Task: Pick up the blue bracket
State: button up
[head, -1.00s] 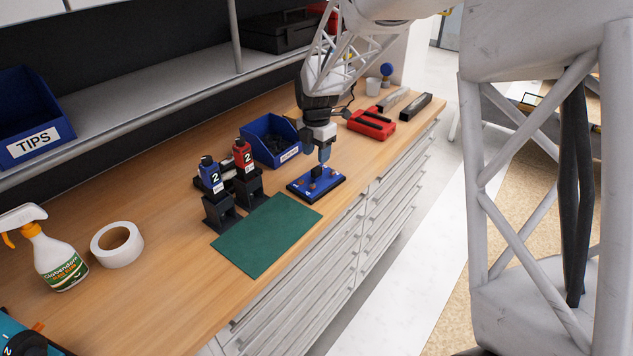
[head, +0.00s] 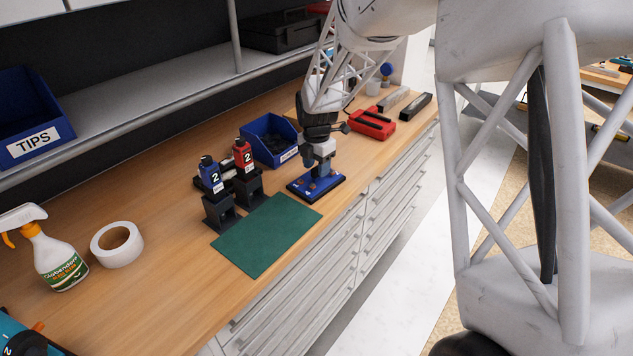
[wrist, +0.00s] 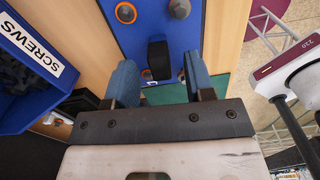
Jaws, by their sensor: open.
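The blue piece that best fits the bracket is a flat blue plate (head: 302,187) on a dark base, lying on the bench beyond the green mat. It carries small knobs. In the wrist view the blue plate (wrist: 150,22) shows an orange-ringed hole, a grey knob and a black upright block (wrist: 158,58). My gripper (head: 318,173) is low over the plate, pointing down. In the wrist view my gripper (wrist: 160,80) has its blue fingers apart, with the black block between them and gaps on both sides. Whether the fingertips touch the plate cannot be told.
A blue screws bin (head: 270,143) stands close behind the gripper. Blue (head: 211,175) and red (head: 243,156) units marked 2 stand in black holders at left. A red tool (head: 372,124) lies beyond. The green mat (head: 265,235) is bare.

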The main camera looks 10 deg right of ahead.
jog(key=shift+f, duration=1.35)
jog(key=shift+r, duration=0.1)
grip_shut()
